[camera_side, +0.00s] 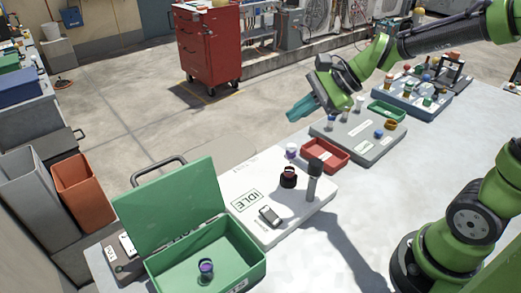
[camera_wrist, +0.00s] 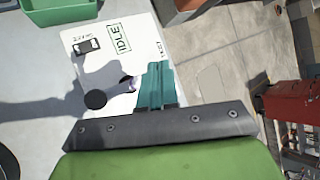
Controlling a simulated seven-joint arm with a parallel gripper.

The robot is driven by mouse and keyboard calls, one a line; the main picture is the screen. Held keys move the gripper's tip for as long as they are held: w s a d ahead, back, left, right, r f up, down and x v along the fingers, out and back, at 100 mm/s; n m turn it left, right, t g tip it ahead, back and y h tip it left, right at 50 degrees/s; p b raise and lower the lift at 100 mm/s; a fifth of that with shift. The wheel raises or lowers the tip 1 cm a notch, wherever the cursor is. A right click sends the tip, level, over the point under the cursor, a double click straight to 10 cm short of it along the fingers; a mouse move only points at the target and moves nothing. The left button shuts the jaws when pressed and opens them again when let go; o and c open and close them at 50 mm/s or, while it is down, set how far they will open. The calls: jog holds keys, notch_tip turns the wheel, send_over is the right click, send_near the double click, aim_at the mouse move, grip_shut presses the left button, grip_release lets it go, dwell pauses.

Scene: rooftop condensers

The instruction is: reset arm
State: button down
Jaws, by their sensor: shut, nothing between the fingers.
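My gripper (camera_side: 300,108) is at the end of my green and black arm, raised above the far edge of the white table. Its teal fingers point left in the side view and show at the middle of the wrist view (camera_wrist: 154,84). The fingers are together with nothing between them. Below and to the left lies a white board (camera_side: 262,226) marked IDLE, which also shows in the wrist view (camera_wrist: 112,62). On it are a black round knob (camera_side: 288,177), a grey post with a dark top (camera_side: 313,180) and a small dark device (camera_side: 270,215).
An open green case (camera_side: 205,262) with a purple-topped item (camera_side: 206,268) inside stands at the front left. A red tray (camera_side: 326,154), a grey board (camera_side: 358,136) and a green tray (camera_side: 386,111) lie right of the white board.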

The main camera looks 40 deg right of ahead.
dwell(0.3)
jog(key=s+n, duration=0.2)
jog(key=s+n+h, duration=0.1)
jog(key=n, duration=0.1)
jog(key=s+n+g, duration=0.1)
jog(key=s+n, duration=0.1)
jog(key=shift+s+d+f+n+h, duration=0.15)
jog(key=shift+s+f+n+h, duration=0.15)
jog(key=shift+s+f+n, duration=0.1)
jog(key=s+d+r+n+t+h, duration=0.1)
jog(key=s+r+n+h, duration=0.1)
jog(key=s+n, duration=0.5)
jog(key=shift+s+d+r+n+h, duration=0.3)
jog(key=shift+s+r+n, duration=0.1)
jog(key=shift+r, duration=0.2)
